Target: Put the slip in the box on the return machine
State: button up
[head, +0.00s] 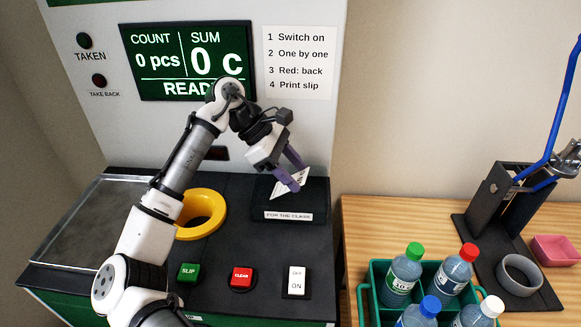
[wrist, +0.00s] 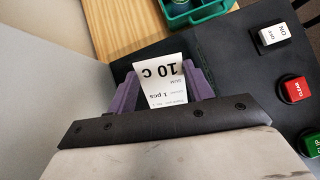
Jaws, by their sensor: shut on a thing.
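The slip (head: 301,182) is a small white paper. My gripper (head: 297,176), with purple fingers, is shut on it. In the wrist view the slip (wrist: 165,85) stands out between the two fingers (wrist: 163,82), its print "10 c" and "1 pcs" upside down. The box (head: 312,202) is black, low and labelled "FOR THE CLASS", on the right of the return machine (head: 236,262). In the head view the gripper and slip are over the box, near its top. I cannot tell whether the slip touches the box; its opening is not clearly visible.
The machine's screen (head: 188,60) reads 0 pcs, 0 c, READY. A yellow ring (head: 215,229) and SLIP (head: 189,273), CLEAR (head: 241,277) and ON/OFF (head: 296,281) switches are on the black top. A green crate (head: 368,290) of bottles stands on the wooden table at right.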

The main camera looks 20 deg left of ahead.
jog(key=shift+f, duration=0.1)
jog(key=o, duration=0.8)
jog(key=w+b+v, duration=0.1)
jog(key=b+v, duration=0.1)
jog(key=v, duration=1.2)
jog(key=shift+s, duration=0.45)
jog(key=shift+d+f, duration=0.1)
